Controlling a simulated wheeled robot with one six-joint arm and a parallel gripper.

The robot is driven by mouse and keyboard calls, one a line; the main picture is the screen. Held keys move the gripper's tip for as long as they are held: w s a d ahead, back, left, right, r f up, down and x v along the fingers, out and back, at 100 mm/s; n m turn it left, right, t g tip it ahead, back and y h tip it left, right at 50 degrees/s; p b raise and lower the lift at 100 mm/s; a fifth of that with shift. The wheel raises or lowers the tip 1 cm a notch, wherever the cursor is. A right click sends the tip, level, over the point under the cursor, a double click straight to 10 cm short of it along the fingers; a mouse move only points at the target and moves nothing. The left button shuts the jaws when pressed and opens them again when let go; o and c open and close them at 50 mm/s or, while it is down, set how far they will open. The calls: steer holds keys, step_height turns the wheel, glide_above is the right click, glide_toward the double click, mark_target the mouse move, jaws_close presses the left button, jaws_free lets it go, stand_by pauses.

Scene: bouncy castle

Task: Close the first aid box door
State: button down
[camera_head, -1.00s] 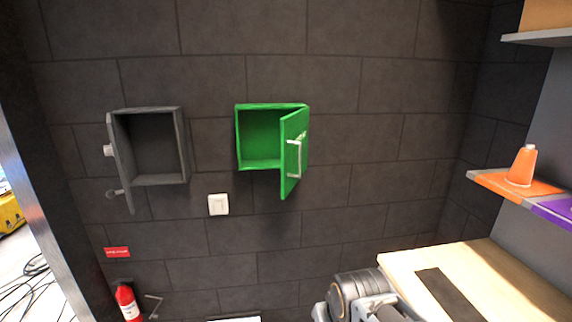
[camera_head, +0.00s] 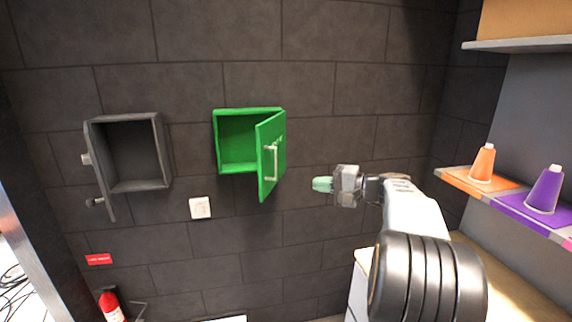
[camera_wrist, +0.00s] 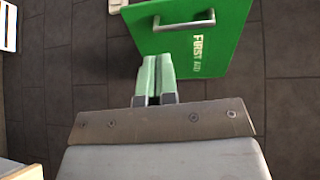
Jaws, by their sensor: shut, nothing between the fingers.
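The green first aid box (camera_head: 237,166) is on the dark wall. Its door (camera_head: 265,185) is hinged on the right and stands open toward me, with a pale bar handle (camera_head: 272,162) on its outer face. In the wrist view the door (camera_wrist: 235,25) shows its "FIRST AID" lettering and handle (camera_wrist: 184,20) ahead of my fingers. My gripper (camera_head: 322,184) is to the right of the door, apart from it in the head view. Its pale green fingers (camera_wrist: 157,77) are together and hold nothing.
A grey wall box (camera_head: 135,187) with its door open is left of the green one. A white switch (camera_head: 200,208) is below and between them. A shelf at right bears an orange cone (camera_head: 482,163) and a purple cone (camera_head: 546,190). A fire extinguisher (camera_head: 110,306) is low at left.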

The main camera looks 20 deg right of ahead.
steer(key=d+r+t, duration=0.1)
steer(key=d+r, duration=0.1)
steer(key=d, duration=0.1)
steer(key=p, duration=0.5)
glide_toward(262, 169)
steer(key=shift+t, duration=0.3)
steer(key=w, duration=0.5)
steer(key=shift+a+r, duration=0.1)
steer(key=shift+r, duration=0.15)
